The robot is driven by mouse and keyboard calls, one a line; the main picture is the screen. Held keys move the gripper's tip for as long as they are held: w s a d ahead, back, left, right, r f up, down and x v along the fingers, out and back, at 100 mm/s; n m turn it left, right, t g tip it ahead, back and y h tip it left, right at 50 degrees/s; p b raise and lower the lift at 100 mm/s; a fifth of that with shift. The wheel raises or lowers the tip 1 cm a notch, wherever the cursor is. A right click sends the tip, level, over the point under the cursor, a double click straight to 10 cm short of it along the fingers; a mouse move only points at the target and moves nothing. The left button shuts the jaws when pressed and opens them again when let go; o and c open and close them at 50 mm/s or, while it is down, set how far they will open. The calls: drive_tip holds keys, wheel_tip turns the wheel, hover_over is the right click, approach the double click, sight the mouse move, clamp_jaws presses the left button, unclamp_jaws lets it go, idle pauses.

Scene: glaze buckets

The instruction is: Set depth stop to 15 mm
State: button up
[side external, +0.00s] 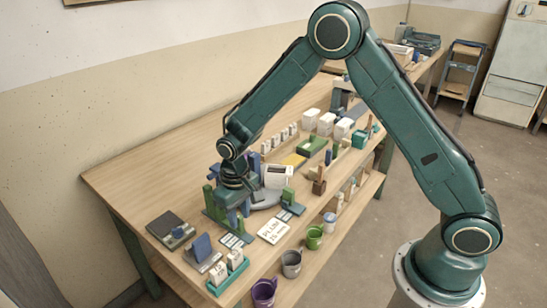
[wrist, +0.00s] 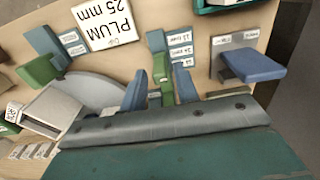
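A card (side external: 273,231) lies flat on the bench and reads PLUM 25 mm; it also shows in the wrist view (wrist: 105,24). My gripper (side external: 234,208) is low over a green and blue fixture near the bench's front left. In the wrist view my gripper (wrist: 162,90) has two blue fingers, one on either side of a green upright piece (wrist: 162,68). The fingers look apart, with narrow gaps beside the piece. Small label plates (wrist: 180,50) lie beside it, too blurred to read surely. I cannot tell which part is the depth stop.
A similar green and blue piece (wrist: 40,70) stands beside a grey disc (wrist: 98,90). A blue paddle on a grey plate (side external: 203,247) stands in front. Purple (side external: 264,292), grey (side external: 291,263) and green (side external: 314,237) buckets line the lower shelf. The back left bench is clear.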

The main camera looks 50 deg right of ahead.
drive_tip(key=shift+c, duration=0.2)
clamp_jaws()
drive_tip(key=shift+s, duration=1)
drive_tip(key=shift+o, duration=0.4)
unclamp_jaws()
drive_tip(key=shift+r, duration=0.1)
